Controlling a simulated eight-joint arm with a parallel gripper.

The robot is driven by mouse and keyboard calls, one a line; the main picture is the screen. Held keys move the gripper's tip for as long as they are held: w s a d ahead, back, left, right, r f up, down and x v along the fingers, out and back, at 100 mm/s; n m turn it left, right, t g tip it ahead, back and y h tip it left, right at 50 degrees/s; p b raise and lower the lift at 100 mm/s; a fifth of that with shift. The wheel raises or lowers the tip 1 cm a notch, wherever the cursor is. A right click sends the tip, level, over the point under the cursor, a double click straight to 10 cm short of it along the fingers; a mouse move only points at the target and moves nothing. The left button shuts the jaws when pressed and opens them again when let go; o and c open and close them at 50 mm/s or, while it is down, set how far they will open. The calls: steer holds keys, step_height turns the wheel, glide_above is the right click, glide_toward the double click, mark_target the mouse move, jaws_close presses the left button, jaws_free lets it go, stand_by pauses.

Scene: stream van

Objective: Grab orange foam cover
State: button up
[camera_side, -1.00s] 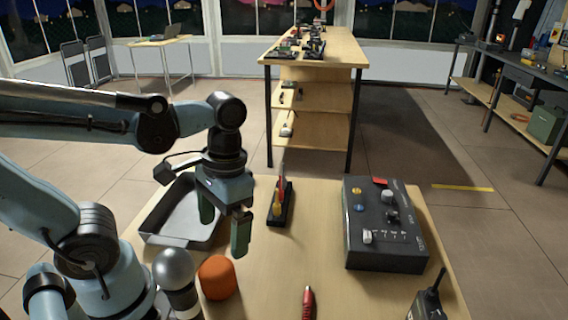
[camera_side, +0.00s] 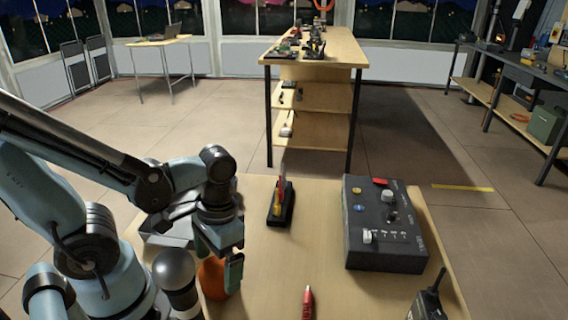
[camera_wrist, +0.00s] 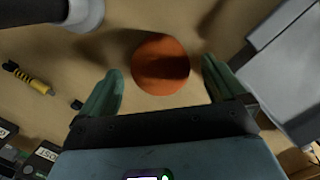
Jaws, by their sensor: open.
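The orange foam cover (camera_side: 211,279) stands on the table near its front left, partly hidden behind my gripper in the side view. In the wrist view the orange foam cover (camera_wrist: 160,64) is a round orange shape, ahead of and between the two green fingertips. My gripper (camera_side: 219,268) is low over the cover, with its fingers apart. In the wrist view my gripper (camera_wrist: 162,84) is open and empty, with clear space on both sides of the cover. I cannot tell whether a finger touches the cover.
A microphone with a grey ball head (camera_side: 174,268) stands close left of the cover. A grey tray (camera_side: 165,238) lies behind my gripper. A black stand (camera_side: 280,208), a control box (camera_side: 385,235), a red pen (camera_side: 308,302) and a radio (camera_side: 428,303) are further right. The table's middle is clear.

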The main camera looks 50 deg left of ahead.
steer(key=shift+s+f, duration=0.2)
steer(key=shift+f, duration=1.05)
steer(key=c, duration=1.1)
